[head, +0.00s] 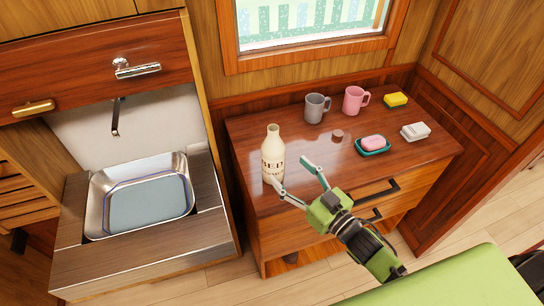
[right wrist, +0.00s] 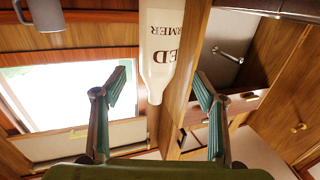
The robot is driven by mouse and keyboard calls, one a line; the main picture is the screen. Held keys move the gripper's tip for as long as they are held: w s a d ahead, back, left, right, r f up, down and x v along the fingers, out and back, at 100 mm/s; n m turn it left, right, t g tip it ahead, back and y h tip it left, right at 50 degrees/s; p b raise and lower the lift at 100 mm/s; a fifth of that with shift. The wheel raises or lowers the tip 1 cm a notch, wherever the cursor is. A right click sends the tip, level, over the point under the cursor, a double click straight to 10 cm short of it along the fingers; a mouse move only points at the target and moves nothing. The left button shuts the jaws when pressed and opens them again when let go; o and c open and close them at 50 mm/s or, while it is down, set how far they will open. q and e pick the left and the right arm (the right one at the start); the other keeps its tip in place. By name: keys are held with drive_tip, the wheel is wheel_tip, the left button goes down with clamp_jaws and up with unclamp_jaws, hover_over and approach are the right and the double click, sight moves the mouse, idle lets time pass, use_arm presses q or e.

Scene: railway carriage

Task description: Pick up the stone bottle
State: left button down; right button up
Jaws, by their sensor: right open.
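The stone bottle (head: 272,156), cream with dark lettering, stands upright near the front left of the wooden cabinet top (head: 310,150). My right gripper (head: 291,172) is open and empty, just to the right of the bottle's lower part in the head view. One finger overlaps the bottle's base in the picture; I cannot tell if they touch. In the right wrist view the bottle (right wrist: 162,50) appears upside down, beyond and between the open fingers (right wrist: 164,92). My left gripper is not in view.
Behind stand a grey mug (head: 316,108) and a pink mug (head: 354,100). A metal sink (head: 97,207) lies left.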

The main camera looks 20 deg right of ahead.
sight(280, 161)
drive_tip(key=x, duration=0.3)
drive_tip(key=shift+w+a, duration=0.15)
drive_tip(key=shift+w, duration=0.2)
drive_tip(key=shift+w+p, duration=0.25)
drive_tip(key=shift+p, duration=0.1)
drive_tip(key=shift+f+p+x, duration=0.2)
drive_tip(key=shift+p+x, duration=0.15)
drive_tip(key=shift+x, duration=0.85)
drive_tip(key=shift+f+p+x, duration=0.2)
drive_tip(key=shift+p+x, duration=0.1)
drive_tip(key=shift+x, duration=0.85)
drive_tip(key=shift+c, duration=0.5)
drive_tip(key=shift+r, duration=0.15)
drive_tip(key=c, duration=1.5)
drive_tip(key=shift+r, duration=0.1)
drive_tip(key=shift+c, duration=0.2)
